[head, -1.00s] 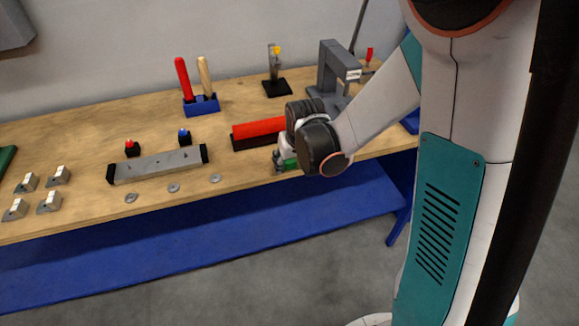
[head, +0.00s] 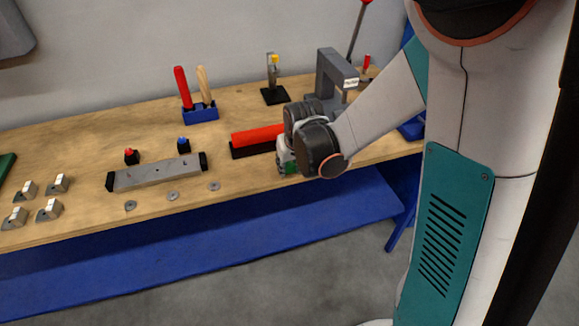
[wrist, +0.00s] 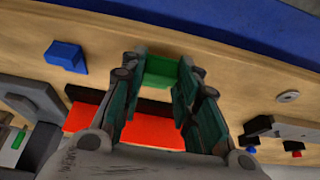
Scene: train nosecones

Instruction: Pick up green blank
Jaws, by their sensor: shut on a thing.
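The green blank (wrist: 159,71) sits between the two fingers of my gripper (wrist: 158,82) in the wrist view. The fingers are shut on it from both sides. My gripper (head: 285,165) is low over the bench top there. My wrist hides most of the blank, and I cannot tell whether it touches the bench.
A red bar on a black base (head: 256,138) lies just behind my gripper. A grey bar with black ends (head: 155,173) and several washers lie to the left. A grey press (head: 332,75) stands at the back right.

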